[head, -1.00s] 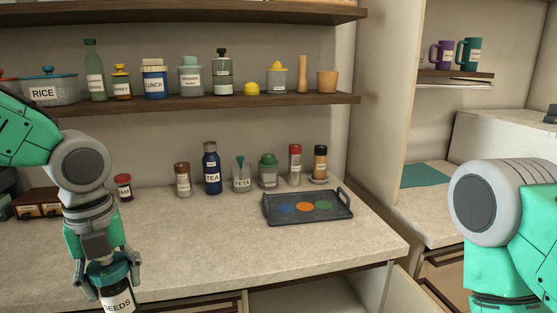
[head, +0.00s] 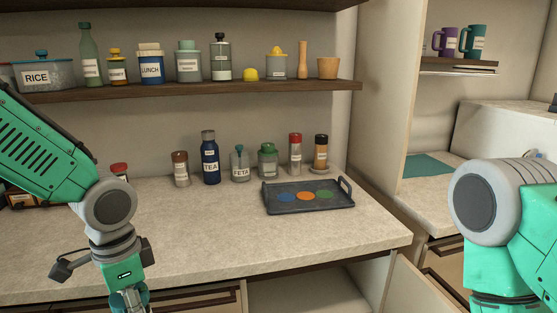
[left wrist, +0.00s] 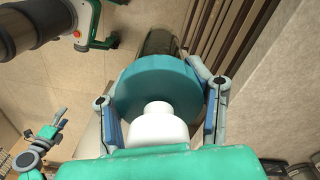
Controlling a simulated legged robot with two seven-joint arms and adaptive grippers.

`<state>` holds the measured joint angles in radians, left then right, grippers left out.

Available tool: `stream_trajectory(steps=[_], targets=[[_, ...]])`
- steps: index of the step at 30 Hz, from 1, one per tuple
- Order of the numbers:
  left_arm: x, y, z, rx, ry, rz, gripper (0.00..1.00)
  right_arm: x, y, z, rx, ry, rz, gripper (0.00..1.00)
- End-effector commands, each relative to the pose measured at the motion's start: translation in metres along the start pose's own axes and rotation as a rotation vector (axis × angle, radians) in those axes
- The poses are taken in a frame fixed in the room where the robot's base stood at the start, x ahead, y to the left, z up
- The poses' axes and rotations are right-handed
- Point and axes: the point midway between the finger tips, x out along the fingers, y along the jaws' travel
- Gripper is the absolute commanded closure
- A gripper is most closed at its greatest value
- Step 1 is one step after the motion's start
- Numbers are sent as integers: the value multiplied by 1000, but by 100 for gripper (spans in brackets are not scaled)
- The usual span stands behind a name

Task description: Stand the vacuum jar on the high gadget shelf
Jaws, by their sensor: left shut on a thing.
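My left gripper (head: 130,300) is low in front of the counter, at the bottom edge of the head view. In the left wrist view, its fingers (left wrist: 160,105) are shut around a jar with a teal lid (left wrist: 150,85) and a white knob on top. The jar's dark clear body (left wrist: 160,42) shows past the lid; its label is hidden. A middle shelf (head: 200,91) holds jars and gadgets, and a higher shelf (head: 200,5) only shows its edge. I cannot tell which is the gadget shelf. A green and grey gripper-like part (left wrist: 45,140), perhaps my right gripper, shows at lower left.
The middle shelf is crowded: a rice container (head: 38,75), a green bottle (head: 89,60), a lemon (head: 250,73) and a wooden cup (head: 327,68). Below, a flask (head: 210,160), several jars and a dark tray (head: 308,197) occupy the counter. The counter's front left is clear.

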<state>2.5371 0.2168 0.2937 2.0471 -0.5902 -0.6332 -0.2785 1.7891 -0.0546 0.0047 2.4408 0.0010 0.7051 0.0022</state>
Motion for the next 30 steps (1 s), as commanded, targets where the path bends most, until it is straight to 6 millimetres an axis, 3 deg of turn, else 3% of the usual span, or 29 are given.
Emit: stream_trajectory(steps=[6, 12, 17, 24, 30], targets=[[31, 4, -4, -473, -1, -4, 88, 14, 0, 1, 0, 0, 0, 36], [47, 6, -6, -779, 3, -8, 88, 20, 0, 1, 0, 0, 0, 36], [57, 10, -5, -886, 1, -8, 88, 21, 0, 1, 0, 0, 0, 36], [100, 37, 16, -904, -2, -9, 88, 21, 0, 1, 0, 0, 0, 36], [108, 41, 20, -906, 6, -8, 88, 21, 0, 1, 0, 0, 0, 36]])
